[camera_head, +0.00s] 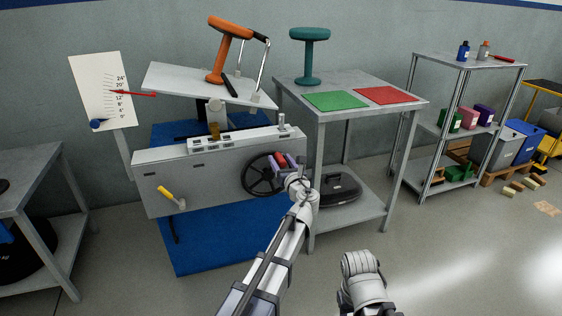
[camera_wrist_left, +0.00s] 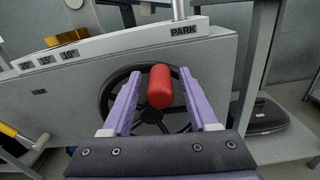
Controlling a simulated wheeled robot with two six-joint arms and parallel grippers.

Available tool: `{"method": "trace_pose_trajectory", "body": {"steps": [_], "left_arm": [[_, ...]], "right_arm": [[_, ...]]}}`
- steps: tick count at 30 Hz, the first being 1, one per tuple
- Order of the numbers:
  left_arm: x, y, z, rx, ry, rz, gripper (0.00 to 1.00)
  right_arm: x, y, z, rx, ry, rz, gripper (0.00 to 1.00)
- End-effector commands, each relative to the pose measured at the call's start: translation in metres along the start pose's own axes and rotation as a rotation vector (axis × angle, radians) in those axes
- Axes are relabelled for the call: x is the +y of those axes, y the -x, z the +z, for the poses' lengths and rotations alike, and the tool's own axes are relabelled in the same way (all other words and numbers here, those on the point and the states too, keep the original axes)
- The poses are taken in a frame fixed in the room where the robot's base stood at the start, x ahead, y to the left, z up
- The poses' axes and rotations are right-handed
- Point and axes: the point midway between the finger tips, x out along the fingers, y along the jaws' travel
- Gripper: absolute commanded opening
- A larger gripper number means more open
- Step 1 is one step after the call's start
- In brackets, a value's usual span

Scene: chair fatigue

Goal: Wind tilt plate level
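The grey tilt plate (camera_head: 185,80) slopes down to the right, with an orange stool (camera_head: 228,45) leaning on it. The red pointer (camera_head: 135,93) on the white angle board (camera_head: 92,75) reads somewhere between 12 and 20 degrees. A black handwheel (camera_head: 252,180) with a red handle (camera_wrist_left: 160,87) is on the front of the grey machine. My left gripper (camera_head: 287,163) is at the wheel. In the left wrist view its purple fingers (camera_wrist_left: 160,100) are open on either side of the red handle, with gaps visible. My right gripper is not visible; only part of that arm shows.
A yellow lever (camera_head: 170,196) sticks out of the machine's front. The grey table (camera_head: 345,82) to the right holds a teal stool (camera_head: 309,55), a green mat (camera_head: 335,100) and a red mat (camera_head: 384,95). Open floor lies at front right.

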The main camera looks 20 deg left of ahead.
Motion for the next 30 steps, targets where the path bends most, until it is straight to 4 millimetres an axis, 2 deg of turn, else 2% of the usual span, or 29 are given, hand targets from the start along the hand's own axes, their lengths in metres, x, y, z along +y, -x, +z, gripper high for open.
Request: {"method": "trace_pose_trajectory", "body": {"steps": [2,15,30], "left_arm": [[0.0,0.0002,0.0,0.0,0.0,0.0,0.49],[-0.0001,0.0003,0.0,0.0,0.0,0.0,0.0],[-0.0002,0.0003,0.0,0.0,0.0,0.0,0.0]], "right_arm": [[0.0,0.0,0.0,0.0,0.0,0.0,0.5],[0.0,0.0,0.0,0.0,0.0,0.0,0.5],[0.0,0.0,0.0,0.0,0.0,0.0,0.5]]}}
